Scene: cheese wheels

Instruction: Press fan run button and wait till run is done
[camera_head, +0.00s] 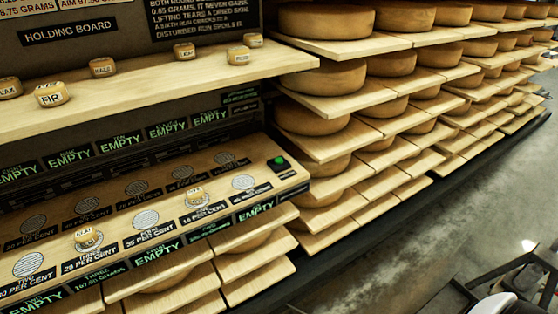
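The button (278,162), a green cap on a small black square base, sits at the right end of the upper row of a sloped wooden panel (226,207). The panel has two rows of round mesh vents with per cent labels. One small pale round piece rests at the vent (87,239) marked 20 per cent, and another at the vent (196,198) marked 15 per cent. Green-lit displays along the panel's front edge read EMPTY in places; others are too small to read. Neither of my grippers can be made out, and nothing touches the button.
A wooden holding board (140,88) above the panel bears several small labelled rounds, one marked FIR (52,94). Shelves of large cheese wheels (330,78) run back to the right. The grey floor (440,235) is open. Dark bars and a white part show at bottom right.

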